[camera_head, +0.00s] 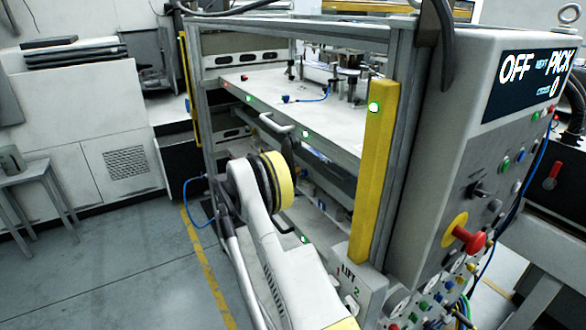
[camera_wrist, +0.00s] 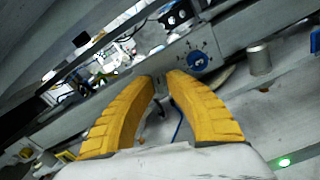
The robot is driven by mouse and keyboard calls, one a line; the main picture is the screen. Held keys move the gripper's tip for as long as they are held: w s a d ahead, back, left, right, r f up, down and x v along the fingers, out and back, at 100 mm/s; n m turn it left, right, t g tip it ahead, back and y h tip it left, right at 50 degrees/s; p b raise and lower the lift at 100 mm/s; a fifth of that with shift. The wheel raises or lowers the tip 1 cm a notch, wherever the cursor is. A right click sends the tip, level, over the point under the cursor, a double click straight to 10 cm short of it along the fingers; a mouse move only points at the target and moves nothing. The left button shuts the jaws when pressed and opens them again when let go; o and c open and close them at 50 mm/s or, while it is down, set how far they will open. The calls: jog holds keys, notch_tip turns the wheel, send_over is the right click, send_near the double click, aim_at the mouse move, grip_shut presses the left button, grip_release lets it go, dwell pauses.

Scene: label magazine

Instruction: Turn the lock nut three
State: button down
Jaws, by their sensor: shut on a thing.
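In the wrist view, my gripper (camera_wrist: 163,77) has its two yellow fingers closed in at the tips. They are shut on a small grey part (camera_wrist: 160,84), mostly hidden between them, which I take to be lock nut three. A blue round label with a white 3 (camera_wrist: 198,60) sits on the grey rail just right of the fingertips, with dark scale marks around it. In the head view, my gripper is hidden behind my arm and the machine frame, and the lock nut cannot be made out.
In the wrist view, a metal cylinder (camera_wrist: 259,60) stands right of the label, and a green light (camera_wrist: 283,163) glows lower right. In the head view, a yellow post (camera_head: 374,170) and the control cabinet (camera_head: 440,150) stand close right of my arm. Open floor lies left.

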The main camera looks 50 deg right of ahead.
jog(key=shift+n, duration=1.9)
jog(key=c, duration=1.6)
grip_release()
jog(key=shift+s+d, duration=0.1)
jog(key=v, duration=1.2)
